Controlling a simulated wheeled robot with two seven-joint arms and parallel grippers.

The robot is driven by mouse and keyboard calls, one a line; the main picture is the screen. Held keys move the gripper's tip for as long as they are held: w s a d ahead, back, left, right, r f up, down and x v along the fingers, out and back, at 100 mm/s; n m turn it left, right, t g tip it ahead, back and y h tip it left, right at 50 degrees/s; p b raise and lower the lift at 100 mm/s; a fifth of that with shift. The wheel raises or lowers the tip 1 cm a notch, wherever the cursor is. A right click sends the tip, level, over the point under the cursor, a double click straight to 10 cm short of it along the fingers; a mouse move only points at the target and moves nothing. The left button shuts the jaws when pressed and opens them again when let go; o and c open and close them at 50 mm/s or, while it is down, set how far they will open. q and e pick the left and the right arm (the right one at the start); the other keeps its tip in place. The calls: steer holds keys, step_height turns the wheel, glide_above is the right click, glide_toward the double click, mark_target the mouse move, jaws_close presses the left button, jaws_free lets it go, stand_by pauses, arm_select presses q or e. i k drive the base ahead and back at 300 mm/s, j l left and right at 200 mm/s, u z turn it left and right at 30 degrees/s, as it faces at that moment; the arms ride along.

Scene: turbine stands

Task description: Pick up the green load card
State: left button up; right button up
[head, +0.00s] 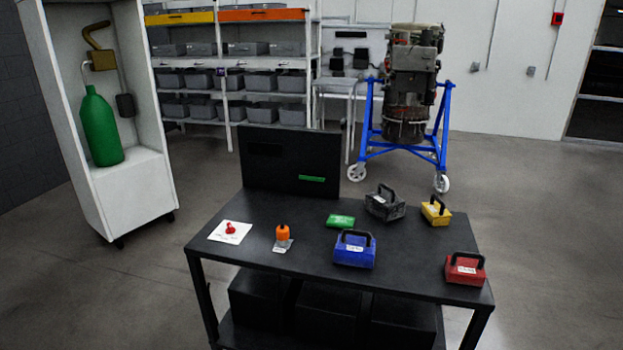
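The green load card (341,220) lies flat on the black table (262,208), near the middle of its top. It sits just behind the blue block with a handle (354,250) and to the left of the dark grey block with a handle (385,204). A second green strip (312,179) shows on the upright black panel (289,160) at the table's back edge. Neither of my grippers is in view.
A yellow handled block (436,211) and a red one (465,269) stand on the table's right. An orange-topped item (283,237) and a white card with a red piece (230,231) are on the left. A blue turbine stand (405,152) and shelves (230,80) are behind.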

mark_target(345, 223)
steer(key=i+l, duration=0.7)
steer(key=i+l+u, duration=0.15)
steer(key=u, duration=0.25)
steer(key=i+l+u, duration=0.15)
steer(key=u, duration=0.2)
steer(key=i+l+u, duration=0.1)
steer(key=l+u, duration=0.15)
steer(key=u, duration=0.15)
